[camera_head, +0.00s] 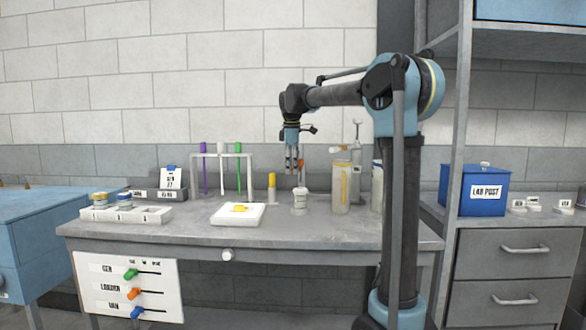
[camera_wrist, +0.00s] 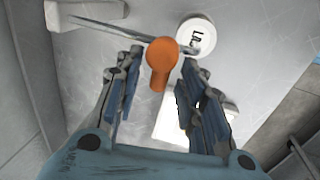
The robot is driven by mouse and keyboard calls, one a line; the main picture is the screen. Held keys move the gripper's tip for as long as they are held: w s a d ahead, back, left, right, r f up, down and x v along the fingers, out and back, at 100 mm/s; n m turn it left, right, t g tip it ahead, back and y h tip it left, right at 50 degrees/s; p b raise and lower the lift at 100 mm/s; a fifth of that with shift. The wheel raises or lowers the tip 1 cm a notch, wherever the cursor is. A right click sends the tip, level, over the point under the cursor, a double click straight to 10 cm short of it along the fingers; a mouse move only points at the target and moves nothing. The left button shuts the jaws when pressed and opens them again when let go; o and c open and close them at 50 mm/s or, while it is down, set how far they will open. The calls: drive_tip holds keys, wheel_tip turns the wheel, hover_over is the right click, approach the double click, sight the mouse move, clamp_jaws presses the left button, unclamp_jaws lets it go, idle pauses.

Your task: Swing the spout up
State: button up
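My gripper (camera_head: 291,170) hangs fingers down over the back middle of the bench. In the wrist view its fingers (camera_wrist: 162,60) are apart, with an orange rounded piece (camera_wrist: 160,62) showing between them; I see gaps on both sides of it. A thin grey rod crosses beside the orange piece in that view. Right of the gripper stand a tall yellowish dispenser (camera_head: 341,188) and a metal pump stem (camera_head: 357,138). I cannot tell for sure which part is the spout.
A rack (camera_head: 250,172) with purple and green handled tools stands left of the gripper. A yellow-capped tube (camera_head: 271,187) stands close by. A white tray (camera_head: 250,218) holds a yellow piece. A blue box (camera_head: 474,192) sits at right. The bench front is mostly clear.

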clamp_jaws()
